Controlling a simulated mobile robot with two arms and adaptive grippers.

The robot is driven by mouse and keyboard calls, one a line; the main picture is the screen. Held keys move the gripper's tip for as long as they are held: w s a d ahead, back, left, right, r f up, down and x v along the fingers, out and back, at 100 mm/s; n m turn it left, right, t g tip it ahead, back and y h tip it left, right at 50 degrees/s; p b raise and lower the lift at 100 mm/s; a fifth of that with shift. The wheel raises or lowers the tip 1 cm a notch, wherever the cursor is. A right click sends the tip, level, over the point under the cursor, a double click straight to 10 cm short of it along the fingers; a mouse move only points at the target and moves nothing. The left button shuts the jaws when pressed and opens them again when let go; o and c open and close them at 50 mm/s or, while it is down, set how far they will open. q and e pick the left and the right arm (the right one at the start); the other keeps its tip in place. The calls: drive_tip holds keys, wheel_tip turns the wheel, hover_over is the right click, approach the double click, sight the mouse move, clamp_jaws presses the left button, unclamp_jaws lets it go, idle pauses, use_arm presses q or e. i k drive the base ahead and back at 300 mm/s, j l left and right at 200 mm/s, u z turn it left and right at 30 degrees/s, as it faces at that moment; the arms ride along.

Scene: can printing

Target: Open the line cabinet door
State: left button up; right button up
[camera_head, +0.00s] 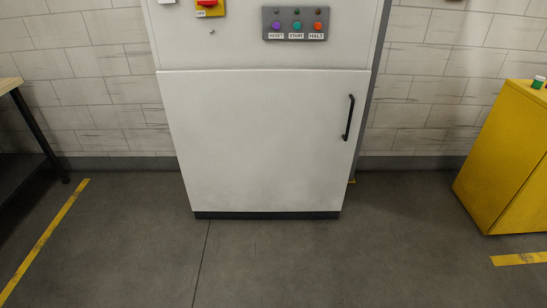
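The line cabinet (230,45) stands against the wall straight ahead, white with a dark base strip. Its door (260,140) fills the lower part and looks shut, flush with the frame. A black vertical bar handle (348,118) is on the door's right side. Neither of my grippers is in view, and nothing touches the handle or the door.
Above the door are a button panel (295,23) labelled RESET, START and HALT, and a red switch on a yellow plate (209,6). A table (10,85) stands at the left, a yellow cabinet (508,155) at the right. The floor (270,260) before the door is clear.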

sight(244, 139)
drive_tip(key=i+j, duration=0.1)
drive_tip(key=i, duration=0.8)
drive_tip(key=j+z, duration=0.05)
